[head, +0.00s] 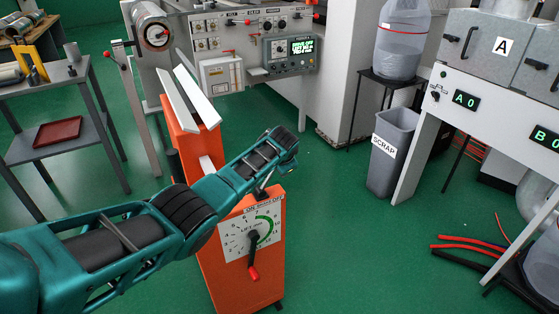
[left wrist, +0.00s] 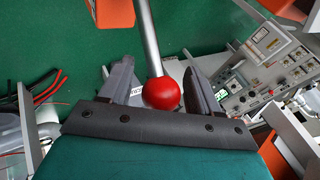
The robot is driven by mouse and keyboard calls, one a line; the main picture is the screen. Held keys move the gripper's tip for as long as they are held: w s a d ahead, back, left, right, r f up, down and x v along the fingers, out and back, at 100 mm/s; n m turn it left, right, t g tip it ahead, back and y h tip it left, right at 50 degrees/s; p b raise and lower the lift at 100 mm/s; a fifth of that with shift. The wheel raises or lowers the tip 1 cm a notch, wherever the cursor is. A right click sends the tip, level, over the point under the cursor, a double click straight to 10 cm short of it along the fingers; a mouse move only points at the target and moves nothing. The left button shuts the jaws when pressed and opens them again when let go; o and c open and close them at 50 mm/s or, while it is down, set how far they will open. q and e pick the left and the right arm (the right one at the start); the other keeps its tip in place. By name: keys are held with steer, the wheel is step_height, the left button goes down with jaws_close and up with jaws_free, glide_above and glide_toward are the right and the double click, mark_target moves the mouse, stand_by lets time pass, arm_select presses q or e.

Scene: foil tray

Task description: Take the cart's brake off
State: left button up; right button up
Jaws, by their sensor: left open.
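The orange cart (head: 240,270) stands in the middle of the head view, with a label reading ON, BRAKE, OFF (head: 264,203) near its top edge. My left arm crosses over the cart and hides much of its upper part, including most of any brake lever there. In the left wrist view a red ball knob (left wrist: 161,93) on a grey rod (left wrist: 150,38) sits between the fingers of my left gripper (left wrist: 160,88). The gripper is open, with a gap visible beside the ball. My right gripper is in neither view.
Below the label is a white dial (head: 236,240) with a black crank and red handle (head: 253,272). Pale angled rails (head: 195,95) top the cart. A grey scrap bin (head: 390,155) stands right, a shelf table (head: 50,145) left. Green floor is clear between cart and bin.

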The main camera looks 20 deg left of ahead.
arm_select(q)
steer(key=shift+s+d+r+p, duration=0.15)
steer(key=shift+s+r+p, duration=0.2)
steer(key=shift+r, duration=0.2)
steer(key=p+v, duration=0.3)
steer(key=v, duration=0.8)
steer(key=shift+s, duration=0.2)
steer(key=shift+d, duration=0.15)
